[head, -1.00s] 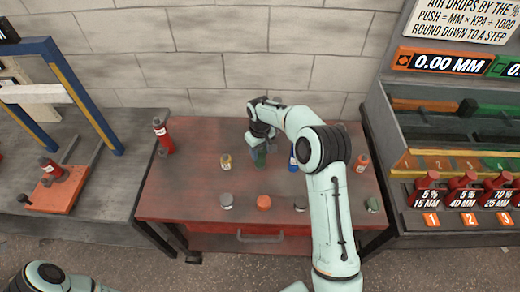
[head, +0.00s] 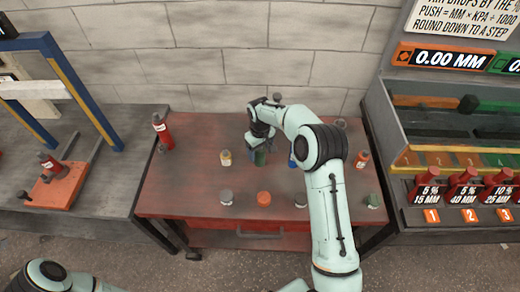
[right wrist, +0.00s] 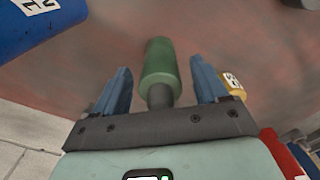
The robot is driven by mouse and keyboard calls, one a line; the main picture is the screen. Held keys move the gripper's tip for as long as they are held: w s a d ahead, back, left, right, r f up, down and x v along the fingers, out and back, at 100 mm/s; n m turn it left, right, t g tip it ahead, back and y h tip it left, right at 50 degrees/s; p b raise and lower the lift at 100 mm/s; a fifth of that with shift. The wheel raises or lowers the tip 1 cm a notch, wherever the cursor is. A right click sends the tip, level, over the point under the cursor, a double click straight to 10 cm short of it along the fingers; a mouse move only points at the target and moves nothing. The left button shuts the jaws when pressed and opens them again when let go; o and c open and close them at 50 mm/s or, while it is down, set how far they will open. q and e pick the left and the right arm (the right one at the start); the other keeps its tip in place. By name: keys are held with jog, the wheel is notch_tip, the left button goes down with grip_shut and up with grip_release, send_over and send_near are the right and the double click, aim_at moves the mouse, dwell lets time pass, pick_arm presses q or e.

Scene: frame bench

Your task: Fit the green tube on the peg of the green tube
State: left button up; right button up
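The green tube (head: 259,158) stands on the red bench, towards the back and middle. In the right wrist view the green tube (right wrist: 160,65), with a dark grey narrower end towards the palm, lies between the two blue fingers. My right gripper (right wrist: 160,88) is open, with a gap on both sides of the tube. In the head view my right gripper (head: 262,143) is directly over the tube and partly hides it. I cannot tell which fixture is the green tube's peg. My left gripper is out of view.
A yellow tube (head: 226,158) and a blue tube (head: 293,161) stand either side. A rack (head: 440,150) stands at right, a press frame (head: 75,80) at left.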

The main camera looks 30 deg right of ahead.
notch_tip(320, 180, up, 13)
jog(key=shift+r+p, duration=0.1)
jog(key=shift+p, duration=0.45)
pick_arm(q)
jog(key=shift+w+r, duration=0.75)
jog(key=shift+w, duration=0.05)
pick_arm(e)
jog(key=shift+r, duration=0.15)
